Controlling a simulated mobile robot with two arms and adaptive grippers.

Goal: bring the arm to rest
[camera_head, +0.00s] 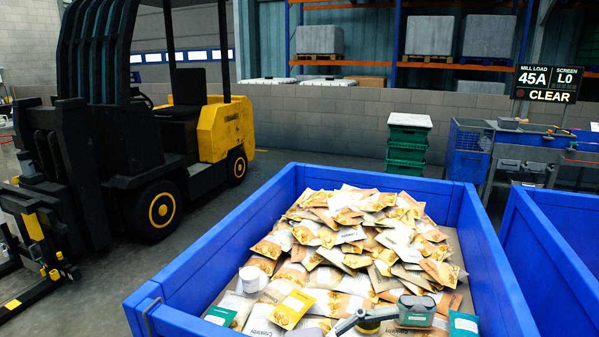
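A large blue bin (222,258) fills the lower middle. It holds a heap of tan, white and yellow food pouches (345,235). Near its front lies a grey-green object with rounded tops (416,309). A dark grey bar-like part (352,321) lies beside it and is cut by the bottom edge; I cannot tell what it is.
A yellow and black forklift (190,140) stands at the left. A second blue bin (550,250) is at the right, close beside the first. Green stacked crates (407,150) and a sign reading CLEAR (547,83) are behind. Grey floor is open between forklift and bin.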

